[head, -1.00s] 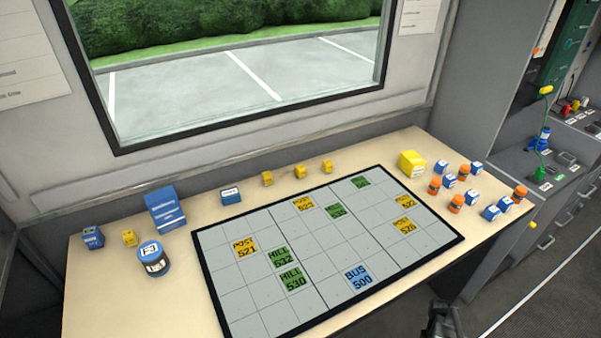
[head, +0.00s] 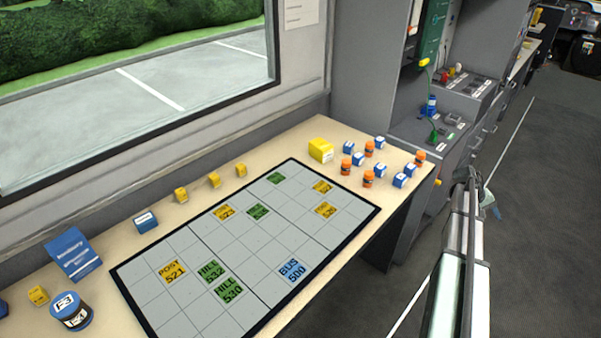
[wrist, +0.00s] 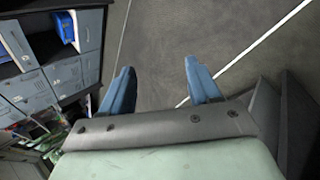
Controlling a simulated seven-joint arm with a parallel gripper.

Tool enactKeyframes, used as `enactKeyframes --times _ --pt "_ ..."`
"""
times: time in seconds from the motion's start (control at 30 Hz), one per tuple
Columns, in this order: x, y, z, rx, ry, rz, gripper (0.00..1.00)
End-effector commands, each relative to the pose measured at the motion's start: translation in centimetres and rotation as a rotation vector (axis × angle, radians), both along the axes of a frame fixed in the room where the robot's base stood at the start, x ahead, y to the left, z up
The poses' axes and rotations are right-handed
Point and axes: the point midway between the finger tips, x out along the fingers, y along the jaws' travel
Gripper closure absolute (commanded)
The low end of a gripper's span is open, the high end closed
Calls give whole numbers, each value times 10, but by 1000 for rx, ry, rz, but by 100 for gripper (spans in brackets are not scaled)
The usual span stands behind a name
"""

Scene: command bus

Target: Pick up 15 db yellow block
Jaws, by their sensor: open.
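Several yellow blocks are on the table in the head view. A larger yellow block (head: 320,150) with a white label stands at the back right of the board. Three small yellow blocks, the left one (head: 181,194), the middle one (head: 214,180) and the right one (head: 240,170), stand in a row behind the board. Another small yellow block (head: 38,295) is at the far left. I cannot read 15 db on any of them. My gripper (wrist: 158,70) is open and empty over the grey floor, to the right of the table and apart from all the blocks.
The gridded board (head: 262,316) with coloured tiles covers much of the table. Several orange cylinders (head: 368,179) and blue blocks (head: 348,147) crowd the table's right end. A blue can (head: 70,311) stands at the left. Grey cabinets (wrist: 62,75) are left in the wrist view.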

Motion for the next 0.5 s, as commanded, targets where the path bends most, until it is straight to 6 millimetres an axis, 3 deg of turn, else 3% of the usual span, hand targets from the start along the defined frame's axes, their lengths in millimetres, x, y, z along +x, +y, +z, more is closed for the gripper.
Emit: enactKeyframes --times 0.03,0.2,0.3,0.5 --pt "6 -25 25 -30 -6 -11 38" --pt "7 -85 98 -120 -8 -39 38" --pt "6 -108 131 -157 -8 -53 38" --pt "9 -134 182 -205 -10 -67 38"
